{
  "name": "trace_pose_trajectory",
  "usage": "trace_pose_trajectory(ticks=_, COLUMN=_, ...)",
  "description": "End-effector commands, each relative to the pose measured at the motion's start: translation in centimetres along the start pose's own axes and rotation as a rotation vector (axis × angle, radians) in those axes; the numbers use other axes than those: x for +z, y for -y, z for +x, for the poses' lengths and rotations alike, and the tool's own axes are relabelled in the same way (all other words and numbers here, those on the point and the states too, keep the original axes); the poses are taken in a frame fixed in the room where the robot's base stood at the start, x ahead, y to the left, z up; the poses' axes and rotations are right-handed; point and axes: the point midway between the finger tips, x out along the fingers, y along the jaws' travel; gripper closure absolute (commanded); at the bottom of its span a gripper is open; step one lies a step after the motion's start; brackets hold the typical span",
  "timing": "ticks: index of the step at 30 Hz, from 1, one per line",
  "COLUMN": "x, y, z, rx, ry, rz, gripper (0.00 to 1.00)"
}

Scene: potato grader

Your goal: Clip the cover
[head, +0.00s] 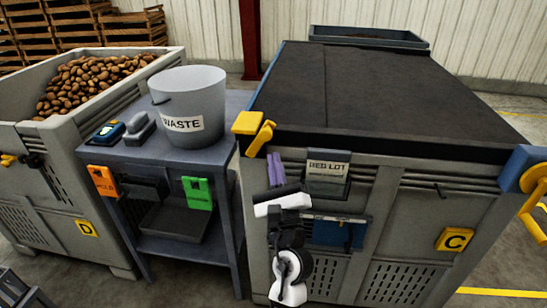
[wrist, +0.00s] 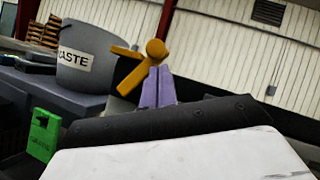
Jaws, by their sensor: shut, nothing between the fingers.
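The cover (head: 390,85) is a dark sheet lying over the top of crate C (head: 415,200). A yellow clip (head: 247,122) sits at the crate's front left top corner, with its lever (head: 262,139) slanting down in front. My gripper (head: 276,170), with purple fingers, is just below and right of that lever, in front of the crate's face. In the wrist view the fingers (wrist: 158,87) are together and empty, with their tips close under the yellow lever (wrist: 140,54). I cannot tell whether they touch it. Part of the crate's front is hidden behind my arm.
A blue housing with a yellow crank (head: 530,200) is at the crate's right corner. Left of the crate stands a table (head: 185,158) with a waste bucket (head: 190,95) and green (head: 197,193) and orange (head: 102,181) tags. Potato crate D (head: 55,200) is farther left.

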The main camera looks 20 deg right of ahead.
Motion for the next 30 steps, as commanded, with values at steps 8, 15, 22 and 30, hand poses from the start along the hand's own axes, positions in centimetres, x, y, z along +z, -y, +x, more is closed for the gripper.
trace_pose_trajectory(ticks=8, x=-0.5, y=-0.3, z=-6.2, rx=0.001, ry=-0.005, rz=-0.003, gripper=1.0)
trace_pose_trajectory(ticks=15, x=-0.3, y=-0.1, z=-8.7, rx=0.001, ry=-0.004, rz=-0.003, gripper=1.0)
trace_pose_trajectory(ticks=22, x=-0.1, y=0.0, z=-9.0, rx=0.0, ry=-0.003, rz=-0.003, gripper=1.0)
trace_pose_trajectory(ticks=30, x=-0.2, y=0.0, z=-9.0, rx=0.0, ry=-0.004, rz=-0.003, gripper=1.0)
